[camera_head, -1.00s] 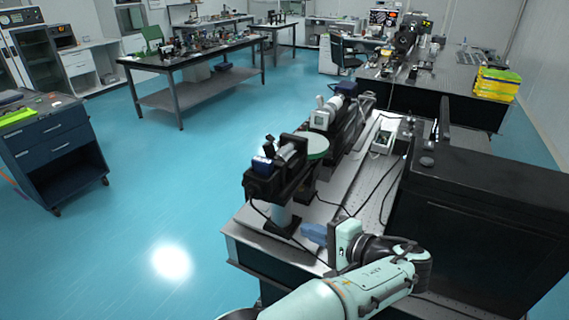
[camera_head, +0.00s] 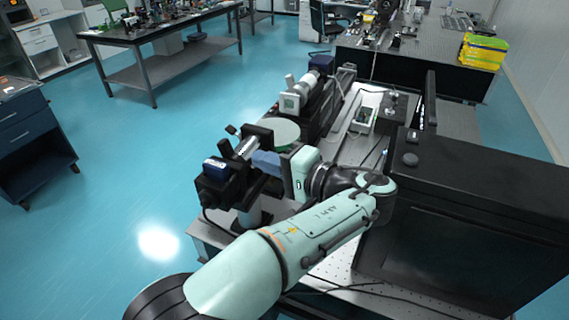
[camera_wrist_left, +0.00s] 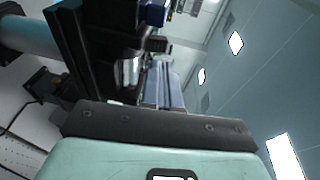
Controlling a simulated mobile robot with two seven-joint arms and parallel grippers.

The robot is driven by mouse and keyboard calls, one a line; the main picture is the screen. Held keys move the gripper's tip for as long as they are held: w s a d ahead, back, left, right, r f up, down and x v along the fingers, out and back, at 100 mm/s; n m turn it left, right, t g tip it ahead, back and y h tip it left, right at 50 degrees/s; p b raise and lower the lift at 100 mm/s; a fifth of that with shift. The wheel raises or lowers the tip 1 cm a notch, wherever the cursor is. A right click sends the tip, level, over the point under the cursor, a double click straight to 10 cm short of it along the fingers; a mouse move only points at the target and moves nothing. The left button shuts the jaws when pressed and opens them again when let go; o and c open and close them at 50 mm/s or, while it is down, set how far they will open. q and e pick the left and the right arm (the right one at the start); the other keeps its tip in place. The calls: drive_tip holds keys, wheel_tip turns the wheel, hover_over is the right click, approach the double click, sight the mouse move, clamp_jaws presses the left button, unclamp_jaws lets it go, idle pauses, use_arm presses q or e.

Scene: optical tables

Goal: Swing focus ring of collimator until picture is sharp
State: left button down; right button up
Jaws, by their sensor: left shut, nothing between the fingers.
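A black optical instrument (camera_head: 217,190) with a blue-topped block stands on a post at the near left of the optical table. It looks like the collimator. In the left wrist view the blue fingers (camera_wrist_left: 165,85) point away along the dark instrument body (camera_wrist_left: 88,48). My right gripper is out of view, and no sharpness picture is readable.
A pale green disc (camera_head: 280,131) sits just behind the fingers. A white-fronted device (camera_head: 291,103) stands farther back. A large black box (camera_head: 460,215) fills the right side of the table. A small device with a screen (camera_head: 363,118) lies between. Blue floor is open at left.

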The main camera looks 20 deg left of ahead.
sight(229, 147)
use_arm(q)
drive_tip(key=x, duration=0.7)
drive_tip(key=shift+w, duration=0.15)
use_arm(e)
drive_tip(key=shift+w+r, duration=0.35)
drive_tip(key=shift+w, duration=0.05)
